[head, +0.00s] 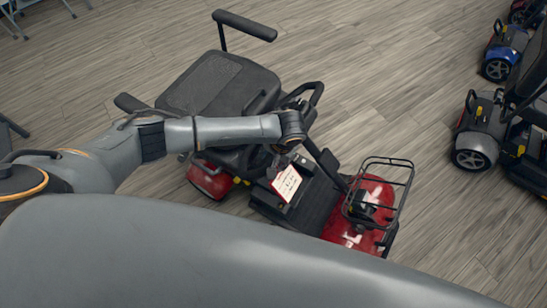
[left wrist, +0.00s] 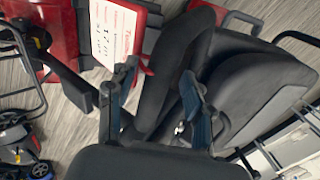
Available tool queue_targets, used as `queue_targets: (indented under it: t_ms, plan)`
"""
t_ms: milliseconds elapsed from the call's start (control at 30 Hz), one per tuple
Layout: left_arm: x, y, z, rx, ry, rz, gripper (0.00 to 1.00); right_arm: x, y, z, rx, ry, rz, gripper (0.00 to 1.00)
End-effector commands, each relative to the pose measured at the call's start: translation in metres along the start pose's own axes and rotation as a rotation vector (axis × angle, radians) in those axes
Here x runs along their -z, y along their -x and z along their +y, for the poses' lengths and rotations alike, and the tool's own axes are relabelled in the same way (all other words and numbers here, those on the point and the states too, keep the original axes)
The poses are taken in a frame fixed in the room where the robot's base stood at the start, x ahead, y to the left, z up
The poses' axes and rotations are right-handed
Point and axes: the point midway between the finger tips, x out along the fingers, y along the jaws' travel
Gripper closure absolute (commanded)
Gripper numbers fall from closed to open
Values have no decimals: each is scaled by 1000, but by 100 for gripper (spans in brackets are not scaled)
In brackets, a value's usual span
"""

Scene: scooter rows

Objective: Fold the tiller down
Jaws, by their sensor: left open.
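A red mobility scooter (head: 360,222) stands on the floor, with a black seat (head: 215,85). Its black tiller (head: 325,163) slopes up from the red front toward the seat, with a loop handle (head: 312,92) at the top. My left gripper (head: 279,160) hangs beside the tiller, mostly hidden by my wrist. In the left wrist view its two fingers are spread, with nothing held between them (left wrist: 157,98). The seat (left wrist: 255,95) lies behind and right of the fingers there. A white and red tag (head: 286,184) hangs over the footboard. My right gripper is not in view.
A wire basket (head: 385,190) sits on the scooter's front. Other scooters, one blue (head: 505,47), stand at the right edge. Folding chair legs (head: 20,15) show at upper left. The floor between the red scooter and the right row is clear.

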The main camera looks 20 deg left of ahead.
Motion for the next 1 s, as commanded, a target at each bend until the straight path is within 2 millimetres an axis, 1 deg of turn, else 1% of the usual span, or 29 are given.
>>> queue_targets:
  t_ms: [67,100,267,300,333,367,567,667,867,1000]
  plan:
    - [0,0,0,0,0,0,49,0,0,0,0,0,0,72]
    - [0,0,0,0,0,0,51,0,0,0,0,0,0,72]
    - [0,0,0,0,0,-1,83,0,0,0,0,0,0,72]
    - [0,0,0,0,0,-1,91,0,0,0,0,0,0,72]
    - [0,0,0,0,0,-1,98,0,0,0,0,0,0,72]
    - [0,0,0,0,0,-1,100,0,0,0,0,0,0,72]
    - [0,1,0,0,0,-1,100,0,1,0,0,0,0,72]
    - [0,7,3,-1,-1,0,100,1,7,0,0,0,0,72]
    - [2,26,16,-4,-1,-1,100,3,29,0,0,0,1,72]
    - [2,27,20,-5,0,0,100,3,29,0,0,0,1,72]
